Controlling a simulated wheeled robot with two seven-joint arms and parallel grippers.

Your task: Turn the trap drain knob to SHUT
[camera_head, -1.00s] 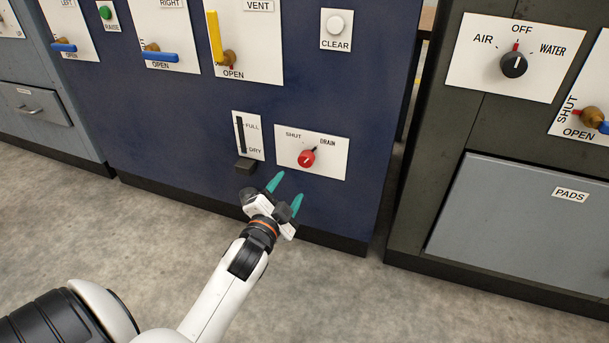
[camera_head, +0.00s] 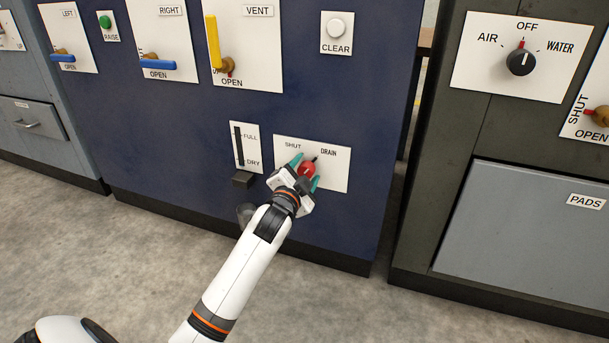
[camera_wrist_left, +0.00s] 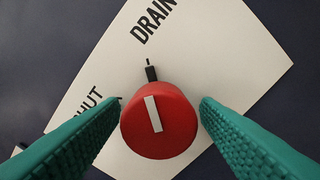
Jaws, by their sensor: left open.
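The red drain knob (camera_head: 308,169) sits on a white plate (camera_head: 336,176) low on the blue cabinet, with SHUT printed at its left and DRAIN at its right. In the left wrist view the red knob (camera_wrist_left: 158,128) has a white line on its face, and its black pointer lines up with the tick by DRAIN. My left gripper (camera_head: 306,170) is at the knob, open, with one teal finger on each side of it. I cannot tell whether either finger touches it. The fingers hide part of SHUT in the wrist view. My right gripper is not in view.
A FULL/DRY gauge plate (camera_head: 252,160) with a dark block (camera_head: 243,180) below it is just left of the knob plate. A dark rounded thing (camera_head: 246,212) is partly behind my arm. A dark green cabinet (camera_head: 420,220) stands to the right; open floor lies in front.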

